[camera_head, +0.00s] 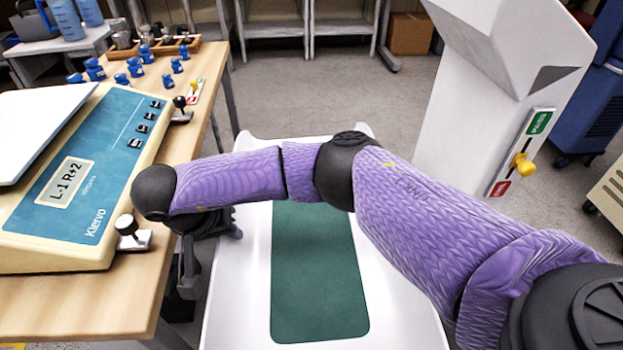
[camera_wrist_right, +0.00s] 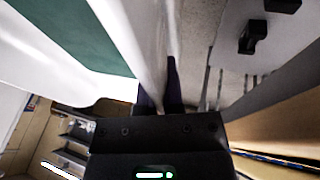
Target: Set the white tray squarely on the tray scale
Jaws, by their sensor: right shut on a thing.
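The white tray (camera_head: 408,300), with a dark green base panel (camera_head: 318,280), lies below my right arm, to the right of the table. My right gripper (camera_head: 190,283) points down at the tray's left side. In the right wrist view its dark fingers (camera_wrist_right: 160,95) are shut on the white rim (camera_wrist_right: 135,30); the contact is partly hidden. The tray scale (camera_head: 85,185) stands on the table at the left, with a blue panel and a display reading L-1 R+2. Its pale top plate (camera_head: 35,125) is cut off by the picture edge. My left gripper is not in view.
The wooden table (camera_head: 75,310) ends just left of the tray. Black-knobbed fittings (camera_head: 130,232) stand by the scale's right side. Several blue weights (camera_head: 135,67) stand behind it. A white column (camera_head: 470,110) with a yellow lever (camera_head: 522,165) rises at the right.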

